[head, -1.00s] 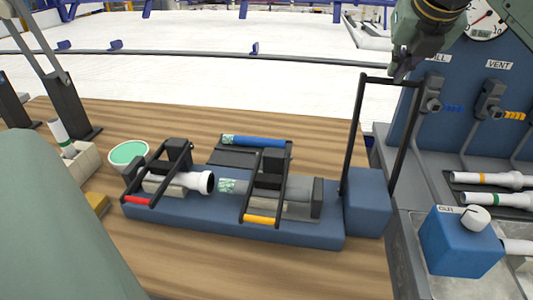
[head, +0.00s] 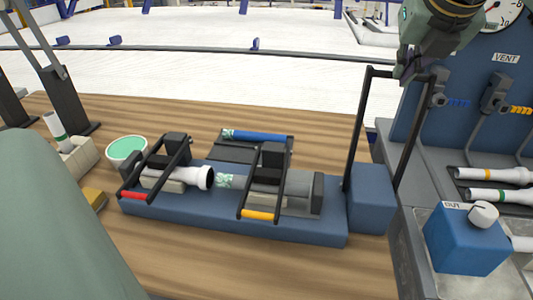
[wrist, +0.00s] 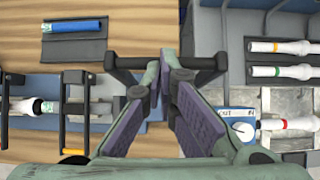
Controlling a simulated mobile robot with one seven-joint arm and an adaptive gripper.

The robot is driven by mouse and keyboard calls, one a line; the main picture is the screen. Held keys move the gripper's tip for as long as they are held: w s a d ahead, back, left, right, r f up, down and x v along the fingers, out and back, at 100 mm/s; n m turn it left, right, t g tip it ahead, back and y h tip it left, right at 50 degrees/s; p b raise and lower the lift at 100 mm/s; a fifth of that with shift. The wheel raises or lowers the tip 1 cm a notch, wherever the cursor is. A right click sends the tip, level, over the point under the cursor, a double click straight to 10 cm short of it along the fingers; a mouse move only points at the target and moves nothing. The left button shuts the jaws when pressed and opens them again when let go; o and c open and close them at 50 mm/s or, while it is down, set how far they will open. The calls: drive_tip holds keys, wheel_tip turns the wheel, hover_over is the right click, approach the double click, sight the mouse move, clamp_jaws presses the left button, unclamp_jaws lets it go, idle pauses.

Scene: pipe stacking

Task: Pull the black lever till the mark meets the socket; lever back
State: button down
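The tall black U-shaped lever (head: 357,130) rises from the blue block at the right end of the blue jig (head: 290,230). Its crossbar also shows in the wrist view (wrist: 205,64). My gripper (head: 408,72) is at the crossbar; in the wrist view its fingers (wrist: 164,62) close together around the bar's middle. A white socket pipe (head: 205,177) lies in the left clamp, with a red handle. A grey pipe with a green-white marked end (head: 226,181) lies in the right clamp, with a yellow handle. A small gap shows between marked end and socket mouth.
A blue pipe (head: 262,136) lies on a black tray behind the jig. A green-topped round tub (head: 126,149) stands at left. A blue box with a white knob (head: 466,240) and several white pipes are at right, under the valve panel (head: 505,80).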

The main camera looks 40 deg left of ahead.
drive_tip(key=shift+h, duration=0.3)
drive_tip(key=shift+s+d+f, duration=1.25)
drive_tip(key=shift+s+d, duration=0.05)
drive_tip(key=shift+s, duration=0.2)
drive_tip(key=shift+s+d+r+b, duration=0.2)
drive_tip(key=shift+s+d+b, duration=0.1)
drive_tip(key=shift+s+d, duration=0.5)
drive_tip(key=shift+s+d+r+b, duration=0.15)
drive_tip(key=shift+s+d+b, duration=0.25)
drive_tip(key=shift+s, duration=0.6)
drive_tip(key=shift+s+d+r, duration=0.2)
drive_tip(key=shift+s+d, duration=0.45)
drive_tip(key=shift+s, duration=0.3)
drive_tip(key=shift+s+d+r, duration=0.15)
drive_tip(key=shift+s+d, duration=0.5)
drive_tip(key=shift+s, duration=0.25)
